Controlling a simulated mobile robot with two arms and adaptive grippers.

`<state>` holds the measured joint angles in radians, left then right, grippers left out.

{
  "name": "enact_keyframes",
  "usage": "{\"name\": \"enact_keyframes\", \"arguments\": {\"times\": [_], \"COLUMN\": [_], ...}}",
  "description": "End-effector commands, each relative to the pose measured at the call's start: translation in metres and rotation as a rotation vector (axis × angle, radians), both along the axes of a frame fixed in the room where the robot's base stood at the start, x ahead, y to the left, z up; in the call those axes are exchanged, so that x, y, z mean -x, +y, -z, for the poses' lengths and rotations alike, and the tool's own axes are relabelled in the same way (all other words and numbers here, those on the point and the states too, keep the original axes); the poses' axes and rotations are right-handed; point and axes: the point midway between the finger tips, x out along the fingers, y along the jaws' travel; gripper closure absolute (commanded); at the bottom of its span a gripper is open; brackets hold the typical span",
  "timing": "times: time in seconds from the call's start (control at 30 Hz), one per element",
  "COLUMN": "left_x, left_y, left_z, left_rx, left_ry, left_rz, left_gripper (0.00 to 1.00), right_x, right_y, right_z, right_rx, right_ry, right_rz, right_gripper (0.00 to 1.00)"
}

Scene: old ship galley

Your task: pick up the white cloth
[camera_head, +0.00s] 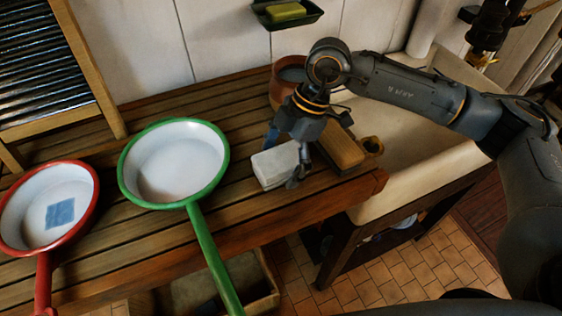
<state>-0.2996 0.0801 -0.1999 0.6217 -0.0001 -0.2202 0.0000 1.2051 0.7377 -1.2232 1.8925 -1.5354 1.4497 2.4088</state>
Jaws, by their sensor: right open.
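A white, block-shaped folded cloth (272,168) lies on the slatted wooden counter, left of a wooden block-like item. My right gripper (286,157) is open and comes down from above at the cloth. One finger is in front of the cloth's right end, and the other is behind it and partly hidden. The gripper covers part of the cloth's right side, and I cannot tell whether it touches the cloth. My left gripper is not in view.
A green-rimmed pan (172,163) and a red-rimmed pan (25,215) holding a blue square (60,213) sit left. A wooden block (342,150), a brown pot (279,92) and a pale sink (415,165) are close to the gripper. A soap dish (288,18) hangs on the wall.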

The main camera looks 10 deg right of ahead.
Motion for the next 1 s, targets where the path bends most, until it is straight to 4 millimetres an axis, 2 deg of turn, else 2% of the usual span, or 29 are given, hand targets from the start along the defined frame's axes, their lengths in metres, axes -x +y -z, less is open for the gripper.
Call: {"name": "enact_keyframes", "arguments": {"times": [0.6, 0.63, 0.67, 0.9, 1.0], "left_x": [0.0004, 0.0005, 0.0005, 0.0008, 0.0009], "left_y": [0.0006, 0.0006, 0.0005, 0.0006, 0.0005], "left_z": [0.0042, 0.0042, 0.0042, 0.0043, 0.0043], "left_rx": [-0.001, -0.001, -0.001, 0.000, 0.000], "left_ry": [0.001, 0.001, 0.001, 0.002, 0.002], "left_rz": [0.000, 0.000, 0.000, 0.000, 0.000], "left_gripper": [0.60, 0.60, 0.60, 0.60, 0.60], "right_x": [0.0000, 0.0000, 0.0000, 0.0001, 0.0000], "right_y": [-0.0002, -0.0002, -0.0001, -0.0002, -0.0001], "right_z": [0.0045, 0.0045, 0.0045, 0.0046, 0.0045], "right_rx": [0.000, 0.000, 0.000, 0.000, 0.000], "right_ry": [0.000, 0.000, 0.000, 0.000, 0.000], "right_rz": [0.000, 0.000, 0.000, 0.000, 0.000], "right_gripper": [0.11, 0.13, 0.19, 0.68, 0.71]}}
